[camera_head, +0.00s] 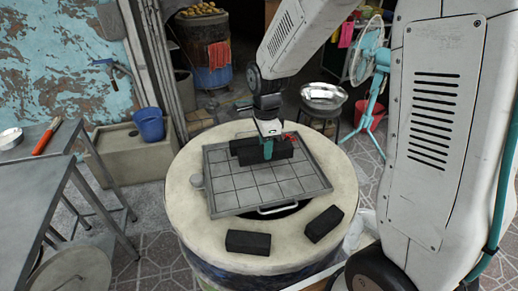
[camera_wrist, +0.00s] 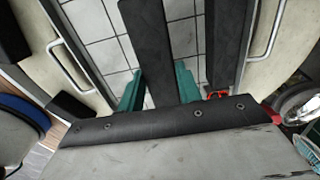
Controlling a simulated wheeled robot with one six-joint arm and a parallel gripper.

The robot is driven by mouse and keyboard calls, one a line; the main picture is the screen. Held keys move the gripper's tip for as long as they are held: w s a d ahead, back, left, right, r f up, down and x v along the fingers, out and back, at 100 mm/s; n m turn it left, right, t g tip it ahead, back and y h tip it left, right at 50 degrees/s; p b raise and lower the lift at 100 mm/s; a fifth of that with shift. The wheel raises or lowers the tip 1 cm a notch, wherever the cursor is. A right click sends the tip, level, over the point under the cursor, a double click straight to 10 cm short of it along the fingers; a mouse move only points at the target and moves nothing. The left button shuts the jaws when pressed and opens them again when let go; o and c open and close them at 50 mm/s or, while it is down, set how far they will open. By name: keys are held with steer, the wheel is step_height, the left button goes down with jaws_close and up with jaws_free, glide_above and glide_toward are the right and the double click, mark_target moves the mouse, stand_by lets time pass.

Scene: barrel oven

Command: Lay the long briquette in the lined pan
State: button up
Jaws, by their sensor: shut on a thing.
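The lined pan (camera_head: 232,200) is a shallow grey tray with a tiled floor on top of the round oven. My gripper (camera_head: 267,149) is over its back part, with teal fingers shut on a long black briquette (camera_head: 252,158). In the wrist view my gripper (camera_wrist: 160,88) has one finger on each side of the held briquette (camera_wrist: 150,45). A second long briquette (camera_wrist: 224,40) lies parallel beside it, apart by a narrow strip of tiles. In the head view it is partly hidden behind the held one. Whether the held briquette touches the pan floor, I cannot tell.
Two shorter black briquettes, one at the front (camera_head: 248,242) and one at the front right (camera_head: 324,224), lie on the oven's pale rim (camera_head: 190,225). The pan has wire handles (camera_head: 278,209). Its front tiles are bare. A metal table (camera_head: 35,185) stands left.

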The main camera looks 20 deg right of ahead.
mark_target(259, 149)
steer(key=w, duration=0.3)
steer(key=shift+w+a+f, duration=0.1)
steer(key=shift+w+a, duration=0.05)
steer(key=shift+a, duration=0.15)
steer(key=shift+f, duration=1.8)
steer(key=shift+f, duration=0.1)
steer(key=o, duration=0.8)
